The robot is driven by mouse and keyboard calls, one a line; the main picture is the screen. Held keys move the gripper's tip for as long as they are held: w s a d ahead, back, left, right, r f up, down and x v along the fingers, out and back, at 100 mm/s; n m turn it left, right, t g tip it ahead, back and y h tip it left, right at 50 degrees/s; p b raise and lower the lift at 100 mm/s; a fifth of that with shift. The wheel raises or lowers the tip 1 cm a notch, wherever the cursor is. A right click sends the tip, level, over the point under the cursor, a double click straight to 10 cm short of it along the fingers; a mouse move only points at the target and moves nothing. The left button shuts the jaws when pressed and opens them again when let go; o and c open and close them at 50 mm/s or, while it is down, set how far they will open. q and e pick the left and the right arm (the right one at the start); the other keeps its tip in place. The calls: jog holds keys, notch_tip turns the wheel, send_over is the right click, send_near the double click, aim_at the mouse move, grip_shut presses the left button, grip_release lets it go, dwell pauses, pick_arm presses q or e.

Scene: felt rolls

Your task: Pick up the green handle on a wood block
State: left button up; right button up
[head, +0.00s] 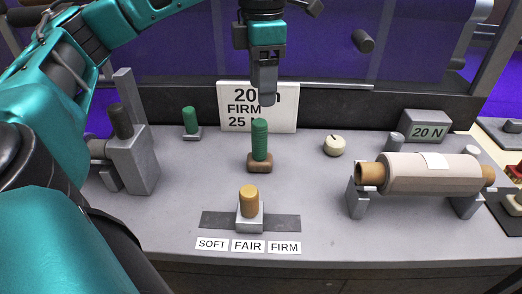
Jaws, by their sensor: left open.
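The green handle (260,139) stands upright on a small brown wood block (260,163) in the middle of the grey table. My left gripper (266,98) is above the handle, pointing down, with its fingertips just above or behind the handle's top in the picture. It holds nothing that I can see. The gap between its fingers is hard to make out from this angle. A second green handle (190,121) stands on a grey base further back to the left. My right gripper is not in view.
A yellow-topped peg (249,201) stands on a dark strip in front, by the SOFT, FAIR and FIRM labels (248,246). A felt roll (430,173) rests on a stand at right. A grey 20 N block (427,127) and a cream round knob (334,146) stand behind. A sign (285,113) stands at the back.

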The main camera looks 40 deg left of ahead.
aim_at(261, 121)
pick_arm(q)
jog(key=f+b, duration=0.1)
jog(key=f, duration=1)
jog(key=shift+s+f, duration=0.1)
jog(key=shift+s, duration=0.1)
grip_shut()
